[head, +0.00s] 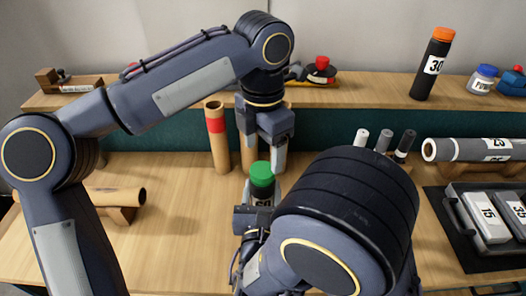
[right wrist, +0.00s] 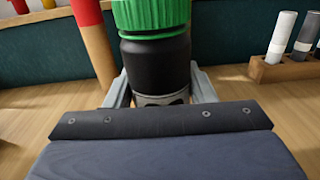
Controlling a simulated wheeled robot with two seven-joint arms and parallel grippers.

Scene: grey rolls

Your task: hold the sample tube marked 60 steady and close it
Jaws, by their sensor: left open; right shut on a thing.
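The sample tube (head: 262,188) stands upright at the table's middle, dark with a green cap (head: 261,170) on top. Its label is mostly hidden; part of a number that looks like 60 shows. In the right wrist view the black tube body (right wrist: 156,65) has the green cap (right wrist: 150,14) over its neck; I cannot tell how tight it is. My right gripper (right wrist: 160,88) is shut on the tube around its label; my right arm hides part of it in the head view. My left gripper (head: 264,155) is open, pointing down just above the cap, holding nothing.
A bamboo tube with a red band (head: 215,126) stands behind, to the left. A bamboo roll (head: 120,196) lies on a stand at left. A small rack of tubes (head: 383,143), a grey roll (head: 465,149) and a tray (head: 452,208) are at right. An orange-capped tube (head: 432,66) stands on the shelf.

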